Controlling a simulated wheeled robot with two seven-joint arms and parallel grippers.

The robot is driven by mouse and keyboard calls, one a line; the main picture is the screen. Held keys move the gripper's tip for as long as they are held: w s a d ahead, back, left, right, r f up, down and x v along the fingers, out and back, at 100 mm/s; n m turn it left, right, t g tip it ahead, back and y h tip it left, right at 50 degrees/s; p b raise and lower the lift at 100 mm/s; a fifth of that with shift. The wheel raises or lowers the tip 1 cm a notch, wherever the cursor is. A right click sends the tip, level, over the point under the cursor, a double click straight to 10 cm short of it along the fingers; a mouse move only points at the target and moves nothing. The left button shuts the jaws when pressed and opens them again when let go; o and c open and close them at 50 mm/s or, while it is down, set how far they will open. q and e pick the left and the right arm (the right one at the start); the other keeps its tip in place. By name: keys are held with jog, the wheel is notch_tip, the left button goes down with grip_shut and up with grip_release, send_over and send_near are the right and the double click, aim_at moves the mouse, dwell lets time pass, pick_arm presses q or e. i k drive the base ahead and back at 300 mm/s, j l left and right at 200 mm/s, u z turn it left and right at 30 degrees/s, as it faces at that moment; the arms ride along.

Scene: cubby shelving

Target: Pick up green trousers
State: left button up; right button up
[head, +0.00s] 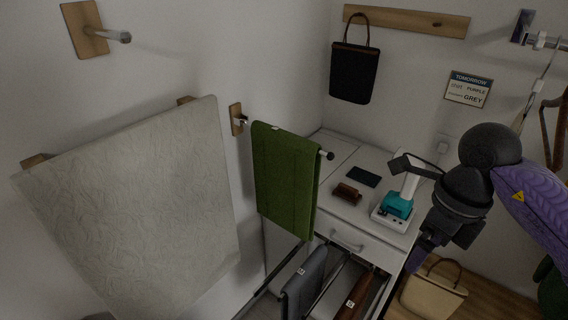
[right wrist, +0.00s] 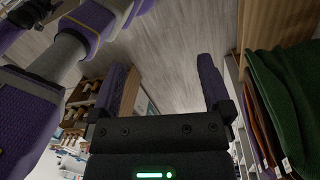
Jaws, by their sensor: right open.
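The green trousers (head: 285,185) hang folded over a peg on the left wall, in the middle of the head view, with a small white tag at the top. My right gripper (head: 428,243) is to the right of them, in front of the white drawer unit, well apart from them. In the right wrist view my right gripper (right wrist: 163,82) is open, with nothing between its purple fingers. A dark green cloth (right wrist: 290,95) hangs at the right edge of that view; I cannot tell whether it is the same garment. My left gripper is not in view.
A pale patterned cloth (head: 140,215) hangs on the left wall. The white drawer unit (head: 345,238) carries a brown item, a dark flat item and a teal-and-white device. Dark grey trousers (head: 305,285) hang below. A cream bag (head: 432,293) stands on the floor. A sign (head: 468,89) reads TOMORROW, PURPLE, GREY.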

aim_at(286, 165)
jog(key=i+j+u, duration=0.15)
jog(key=i, duration=0.3)
jog(key=i+j+u, duration=0.15)
jog(key=i, duration=0.3)
jog(key=i+j+u, duration=0.1)
jog(key=i, duration=0.35)
jog(key=j, duration=0.1)
